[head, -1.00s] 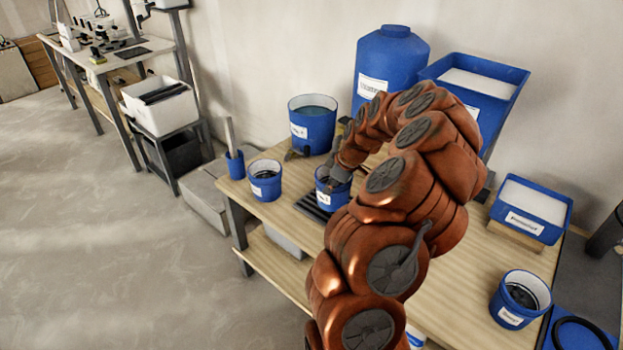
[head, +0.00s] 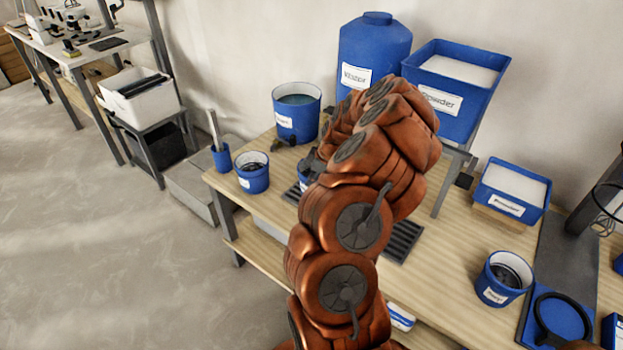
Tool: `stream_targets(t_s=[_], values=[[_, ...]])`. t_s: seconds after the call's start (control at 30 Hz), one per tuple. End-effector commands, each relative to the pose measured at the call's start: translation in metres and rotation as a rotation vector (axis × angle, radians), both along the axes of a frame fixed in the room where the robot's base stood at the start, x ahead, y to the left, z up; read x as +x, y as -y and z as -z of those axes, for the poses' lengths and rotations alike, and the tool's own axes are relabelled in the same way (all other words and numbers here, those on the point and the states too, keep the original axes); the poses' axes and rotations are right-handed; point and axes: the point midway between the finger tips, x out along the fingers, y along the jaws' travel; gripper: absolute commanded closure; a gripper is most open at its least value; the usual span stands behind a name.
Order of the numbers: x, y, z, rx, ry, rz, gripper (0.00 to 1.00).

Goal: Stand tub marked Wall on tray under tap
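Two small blue tubs stand at the table's left end. One tub (head: 253,173) with a white label stands clear near the edge. The other tub (head: 304,180) is mostly hidden behind my arm and stands at a dark slotted tray (head: 291,195). The labels are too blurred to tell which is Wall. My gripper (head: 310,164) is at the half-hidden tub's rim; its fingers are mostly hidden, so its opening and any grip cannot be told. A dark tap (head: 286,141) shows low on a blue bucket (head: 297,115) behind. Another labelled tub (head: 502,281) stands at the right.
A blue Water barrel (head: 373,52) and a blue Powder bin (head: 458,85) stand at the back. A second slotted tray (head: 403,241) lies right of my arm. A smaller blue bin (head: 512,192) and a round black ring (head: 562,316) are at the right.

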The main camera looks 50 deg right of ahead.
Motion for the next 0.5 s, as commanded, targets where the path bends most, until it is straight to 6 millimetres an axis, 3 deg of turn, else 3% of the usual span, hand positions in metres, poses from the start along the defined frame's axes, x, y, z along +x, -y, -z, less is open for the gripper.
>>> stream_targets(t_s=[0.2, 0.5], values=[[-0.0002, 0.0014, 0.0023, -0.001, 0.002, 0.003, 1.0], [-0.0004, 0.0011, 0.0018, -0.001, 0.001, 0.003, 0.69]])
